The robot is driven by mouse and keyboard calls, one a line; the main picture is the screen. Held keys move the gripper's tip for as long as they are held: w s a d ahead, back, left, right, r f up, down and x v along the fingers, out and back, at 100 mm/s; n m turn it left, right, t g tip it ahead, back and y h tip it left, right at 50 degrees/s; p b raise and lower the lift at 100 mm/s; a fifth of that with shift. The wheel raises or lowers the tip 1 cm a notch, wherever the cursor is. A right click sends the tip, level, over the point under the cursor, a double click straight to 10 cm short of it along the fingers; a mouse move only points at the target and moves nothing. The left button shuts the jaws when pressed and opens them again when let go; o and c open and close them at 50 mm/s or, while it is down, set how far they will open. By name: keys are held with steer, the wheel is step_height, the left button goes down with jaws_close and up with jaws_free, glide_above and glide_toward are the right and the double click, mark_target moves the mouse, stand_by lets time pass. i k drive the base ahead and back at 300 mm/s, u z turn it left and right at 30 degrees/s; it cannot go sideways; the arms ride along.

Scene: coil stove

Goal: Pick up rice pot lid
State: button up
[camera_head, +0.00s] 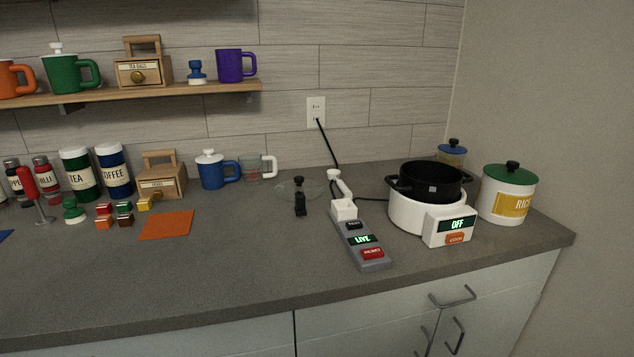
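A white canister labelled "RIC…" (508,204) stands upright at the right end of the counter. Its green lid (510,178) with a black knob sits on top of it. A black pot (430,183) with side handles sits open in the white cooker (410,213), whose display reads "OFF". A clear, glass-like disc (285,190) with a dark knob, which looks like a lid, lies on the counter left of the cooker. A small black object (300,206) stands just in front of it. My gripper is not in view.
A grey power strip (361,252) showing "LIVE" lies before the cooker, with a cord to the wall outlet (316,111). Blue mug (211,172), glass cup (256,168), jars and small blocks stand left. An orange mat (166,225) lies flat. The front-middle counter is clear.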

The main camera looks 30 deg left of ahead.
mark_target(312, 189)
steer(key=u, duration=0.25)
steer(key=i, duration=0.7)
steer(key=u, duration=1.1)
steer(key=i, duration=0.55)
steer(key=u, duration=0.65)
